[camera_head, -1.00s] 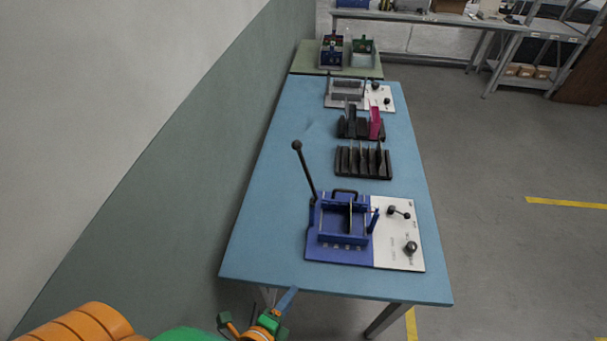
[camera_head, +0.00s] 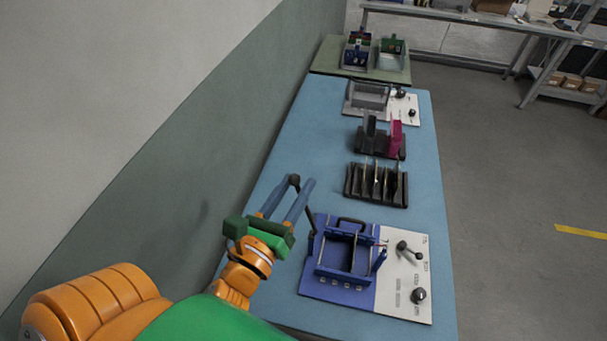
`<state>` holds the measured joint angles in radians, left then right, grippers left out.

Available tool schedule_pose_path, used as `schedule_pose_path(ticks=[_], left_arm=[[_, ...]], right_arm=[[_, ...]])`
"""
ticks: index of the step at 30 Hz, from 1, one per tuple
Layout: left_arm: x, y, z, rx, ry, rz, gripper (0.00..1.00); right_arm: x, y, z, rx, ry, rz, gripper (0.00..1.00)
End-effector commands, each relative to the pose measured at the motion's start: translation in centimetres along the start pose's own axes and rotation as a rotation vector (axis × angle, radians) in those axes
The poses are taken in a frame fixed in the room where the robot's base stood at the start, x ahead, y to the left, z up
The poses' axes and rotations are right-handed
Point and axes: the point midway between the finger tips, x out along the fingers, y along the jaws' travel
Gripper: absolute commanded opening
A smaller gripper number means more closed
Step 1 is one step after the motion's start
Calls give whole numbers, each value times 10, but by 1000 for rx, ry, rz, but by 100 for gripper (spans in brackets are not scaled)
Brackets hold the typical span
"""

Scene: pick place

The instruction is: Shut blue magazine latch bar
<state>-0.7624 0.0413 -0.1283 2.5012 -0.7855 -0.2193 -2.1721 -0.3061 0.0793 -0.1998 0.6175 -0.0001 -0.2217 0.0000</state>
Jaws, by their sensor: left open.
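The blue magazine (camera_head: 345,262) is an open-topped blue box on a blue and white base plate at the near end of the table. A finger hides part of the rod. My right gripper is not in view.
The white plate half (camera_head: 404,285) carries black knobs. Behind the magazine on the blue table (camera_head: 428,180) stand a black slotted rack (camera_head: 377,186), another rack with a magenta panel (camera_head: 396,138) and a grey box (camera_head: 369,96). A wall runs along the left.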

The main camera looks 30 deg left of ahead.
Motion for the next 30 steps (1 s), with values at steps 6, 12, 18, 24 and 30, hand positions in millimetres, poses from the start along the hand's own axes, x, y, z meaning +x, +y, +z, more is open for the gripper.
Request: schedule_pose_path(ticks=[6, 12, 18, 24, 30], left_arm=[[24, -1, 1, 2, 3, 0, 42], [30, 0, -1, 0, 4, 0, 42], [30, 0, -1, -1, 4, 0, 29], [30, 0, -1, -1, 4, 0, 0], [30, 0, 0, -1, 3, -1, 0]], right_arm=[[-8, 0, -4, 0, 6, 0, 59], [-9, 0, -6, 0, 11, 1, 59], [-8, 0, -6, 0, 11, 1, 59], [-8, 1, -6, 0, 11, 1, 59], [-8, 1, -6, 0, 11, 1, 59]])
